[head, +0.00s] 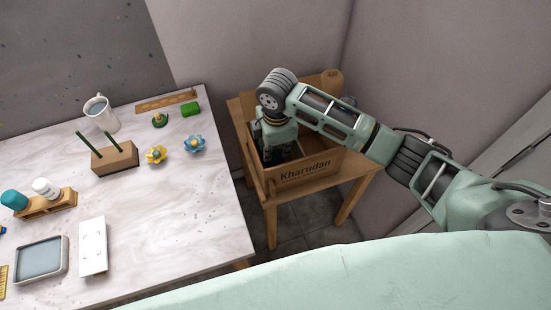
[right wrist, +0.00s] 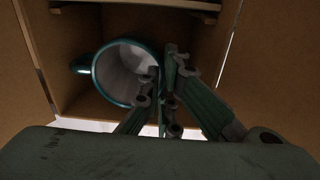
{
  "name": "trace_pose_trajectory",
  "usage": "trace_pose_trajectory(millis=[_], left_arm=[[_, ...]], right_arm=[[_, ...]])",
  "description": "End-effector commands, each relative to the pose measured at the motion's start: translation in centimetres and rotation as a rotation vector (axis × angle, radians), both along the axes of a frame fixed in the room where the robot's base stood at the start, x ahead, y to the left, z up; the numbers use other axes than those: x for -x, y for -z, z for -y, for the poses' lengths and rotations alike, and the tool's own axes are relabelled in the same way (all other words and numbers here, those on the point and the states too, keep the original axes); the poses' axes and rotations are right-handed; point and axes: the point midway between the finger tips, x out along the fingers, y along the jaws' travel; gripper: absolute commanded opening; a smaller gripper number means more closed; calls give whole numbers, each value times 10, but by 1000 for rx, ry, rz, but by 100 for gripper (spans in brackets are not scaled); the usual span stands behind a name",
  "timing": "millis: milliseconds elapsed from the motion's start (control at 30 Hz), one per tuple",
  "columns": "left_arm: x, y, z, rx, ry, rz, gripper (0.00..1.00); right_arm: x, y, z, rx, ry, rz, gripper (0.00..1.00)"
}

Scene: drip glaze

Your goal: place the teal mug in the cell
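The teal mug (right wrist: 98,78) shows in the right wrist view, with a teal rim, a pale inside and its handle to the left. It is inside a brown-walled cell (right wrist: 190,22) of the wooden crate (head: 312,170). My right gripper (right wrist: 163,80) reaches down into the crate, with one finger inside the mug's mouth and the other outside its wall. The fingers are close together on the right part of the rim. In the head view the mug is hidden by the crate wall and my right gripper (head: 272,158). My left gripper is out of view.
The crate, marked "Kharudan", stands on a small wooden table (head: 352,190) in the corner by the walls. The marble-topped table (head: 180,220) at left holds a white mug (head: 101,114), a wooden block with green sticks (head: 115,158), flowers and a tray (head: 41,260).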

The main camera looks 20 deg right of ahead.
Motion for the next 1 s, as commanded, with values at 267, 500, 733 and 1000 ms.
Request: trace_pose_trajectory(millis=[267, 500, 733, 1000], left_arm=[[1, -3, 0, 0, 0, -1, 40], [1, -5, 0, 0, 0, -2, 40], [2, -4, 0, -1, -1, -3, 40], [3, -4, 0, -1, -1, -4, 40]], right_arm=[[0, 29, -1, 0, -1, -1, 0], [-1, 53, -1, -2, -1, 3, 0], [-1, 54, -1, -2, -1, 3, 0], [0, 57, 0, -1, -1, 1, 15]])
